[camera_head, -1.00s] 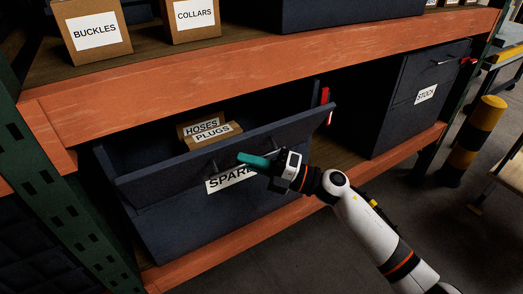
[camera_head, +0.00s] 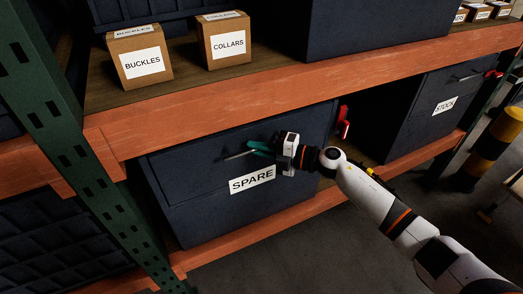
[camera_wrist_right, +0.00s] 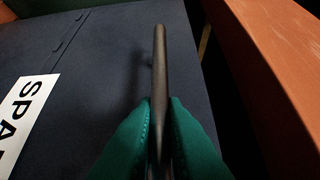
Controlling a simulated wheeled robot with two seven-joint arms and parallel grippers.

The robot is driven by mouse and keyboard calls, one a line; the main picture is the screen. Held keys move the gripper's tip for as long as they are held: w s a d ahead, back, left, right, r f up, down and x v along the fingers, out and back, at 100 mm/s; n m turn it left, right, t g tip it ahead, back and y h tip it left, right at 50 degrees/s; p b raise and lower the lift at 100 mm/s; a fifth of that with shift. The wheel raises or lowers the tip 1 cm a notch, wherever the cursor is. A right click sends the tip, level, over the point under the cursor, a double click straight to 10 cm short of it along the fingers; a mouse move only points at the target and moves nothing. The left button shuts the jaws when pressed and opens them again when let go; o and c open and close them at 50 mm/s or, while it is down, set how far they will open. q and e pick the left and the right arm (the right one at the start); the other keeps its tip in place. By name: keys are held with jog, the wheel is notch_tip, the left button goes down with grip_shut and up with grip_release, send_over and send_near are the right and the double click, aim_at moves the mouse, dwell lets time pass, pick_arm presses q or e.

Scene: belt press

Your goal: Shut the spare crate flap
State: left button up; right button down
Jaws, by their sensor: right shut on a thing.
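The spare crate (camera_head: 215,220) is a dark blue bin on the lower shelf with a white SPARE label. Its flap (camera_head: 195,162) stands up, in line with the crate's front, and the inside is hidden. My right gripper (camera_head: 257,148) is at the flap with its teal fingers shut on the grey bar handle (camera_head: 238,155). In the right wrist view the handle (camera_wrist_right: 160,60) runs up from between the teal fingers (camera_wrist_right: 160,130), with the flap face (camera_wrist_right: 95,90) behind it. My left gripper is not in view.
An orange shelf beam (camera_head: 300,105) runs close above the crate. The stock crate (camera_head: 425,115) stands to the right, past a red lever (camera_head: 343,120). BUCKLES (camera_head: 140,65) and COLLARS (camera_head: 227,45) boxes sit on the upper shelf. A yellow-black post (camera_head: 490,150) is at far right.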

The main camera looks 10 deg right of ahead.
jog(key=shift+w, duration=0.15)
jog(key=c, duration=1.5)
grip_release()
jog(key=b+v, duration=0.2)
jog(key=v, duration=1)
